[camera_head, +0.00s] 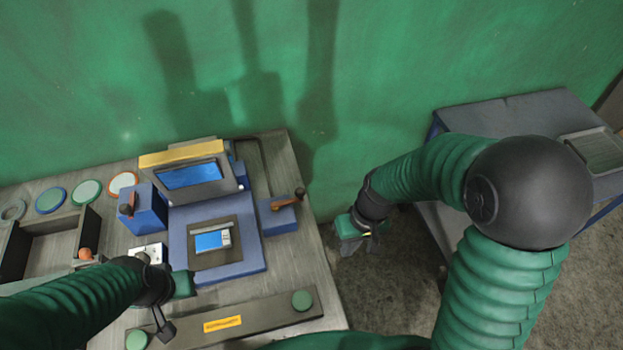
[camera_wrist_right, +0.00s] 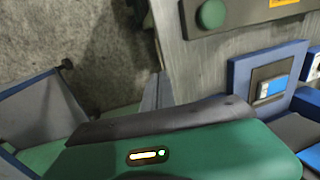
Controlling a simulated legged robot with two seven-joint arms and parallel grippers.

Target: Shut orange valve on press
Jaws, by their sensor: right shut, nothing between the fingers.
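The press (camera_head: 216,222) is a blue machine with a tilted screen, standing on a metal-topped bench. A lever valve with an orange-brown handle (camera_head: 289,200) and dark knob sits on a blue block at its right side; the handle points right. Another blue block (camera_head: 148,213) at its left has a reddish-orange upright handle. My right gripper (camera_head: 358,238) is shut and empty, right of the bench edge and apart from the orange handle. My left gripper (camera_head: 180,285) is by the press's front left corner; its fingers are unclear. The right wrist view shows part of the press (camera_wrist_right: 240,75).
A dark tray (camera_head: 45,240), several round coloured discs (camera_head: 87,192) and a long bar with green buttons (camera_head: 250,318) are on the bench. A grey-topped table (camera_head: 500,115) stands at the right. Bare floor lies between bench and table. A green wall is behind.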

